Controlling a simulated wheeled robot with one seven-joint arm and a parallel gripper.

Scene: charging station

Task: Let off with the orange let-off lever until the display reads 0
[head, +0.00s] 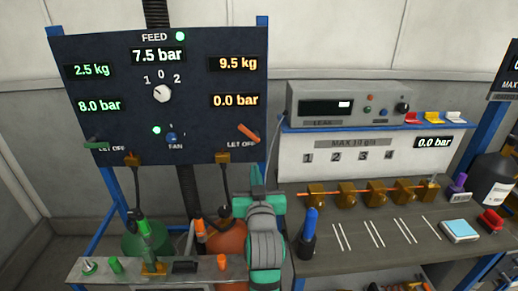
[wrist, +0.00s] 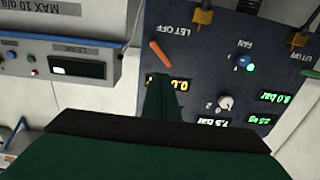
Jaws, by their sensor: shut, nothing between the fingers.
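The orange let-off lever (head: 247,132) is on the right of the dark panel, tilted down to the right. The lever also shows in the wrist view (wrist: 160,53), just beyond my fingertips. The orange pressure display (head: 235,101) above it reads 0.0 bar; in the wrist view my fingers partly cover this display (wrist: 182,86). My gripper (head: 257,170) is shut and empty, below the lever in the head view with a visible gap. In the wrist view my gripper (wrist: 161,80) appears close to the lever; I cannot tell the depth gap.
A green let-off lever (head: 96,143) is on the panel's left. Green displays read 2.5 kg and 8.0 bar; the feed display (head: 158,56) reads 7.5 bar. The leak tester (head: 345,103) stands on a shelf to the right, above a bench with brass fittings (head: 347,193).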

